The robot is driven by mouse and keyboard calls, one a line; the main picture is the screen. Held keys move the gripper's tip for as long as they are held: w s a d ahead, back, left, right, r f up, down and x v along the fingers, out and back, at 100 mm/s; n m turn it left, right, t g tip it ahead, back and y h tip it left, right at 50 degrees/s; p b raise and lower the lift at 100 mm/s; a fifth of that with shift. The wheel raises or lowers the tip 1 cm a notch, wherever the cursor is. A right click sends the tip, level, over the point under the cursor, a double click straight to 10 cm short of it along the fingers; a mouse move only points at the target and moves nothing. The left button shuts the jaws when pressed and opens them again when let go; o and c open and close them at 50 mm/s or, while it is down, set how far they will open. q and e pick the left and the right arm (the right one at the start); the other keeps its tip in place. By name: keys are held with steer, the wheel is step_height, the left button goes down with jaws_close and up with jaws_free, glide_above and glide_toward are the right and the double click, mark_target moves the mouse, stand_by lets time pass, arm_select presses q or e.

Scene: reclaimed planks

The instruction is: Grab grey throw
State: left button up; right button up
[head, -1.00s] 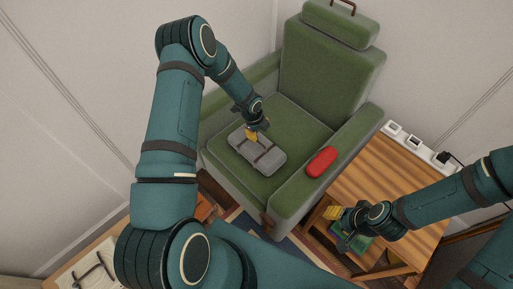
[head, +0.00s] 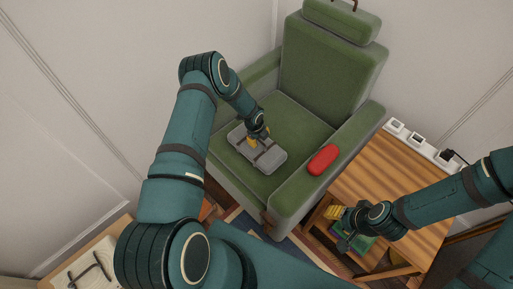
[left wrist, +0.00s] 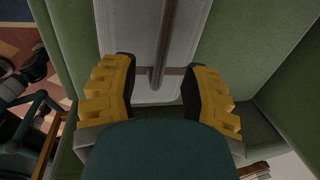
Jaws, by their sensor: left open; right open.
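The grey throw (head: 270,160) lies folded on the seat of the green armchair (head: 287,118), with dark straps crossing it. My left gripper (head: 255,140) is over the throw's upper part in the head view. In the left wrist view the open yellow fingers (left wrist: 160,92) stand on either side of the pale throw (left wrist: 187,48), with a strap crossing between them. I cannot tell whether the fingers touch it. My right gripper (head: 337,226) is open and empty, beside the wooden side table, away from the throw.
A red rounded object (head: 322,159) rests on the chair's right armrest. The wooden side table (head: 398,188) stands to the right, with white socket blocks (head: 418,139) along its back. The chair's armrests and backrest bound the seat.

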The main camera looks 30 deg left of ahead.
arm_select(q)
steer(key=f, duration=0.2)
steer(key=shift+w+f, duration=0.2)
steer(key=shift+f, duration=0.1)
steer(key=shift+d, duration=0.1)
jaws_close()
steer(key=shift+r, duration=0.15)
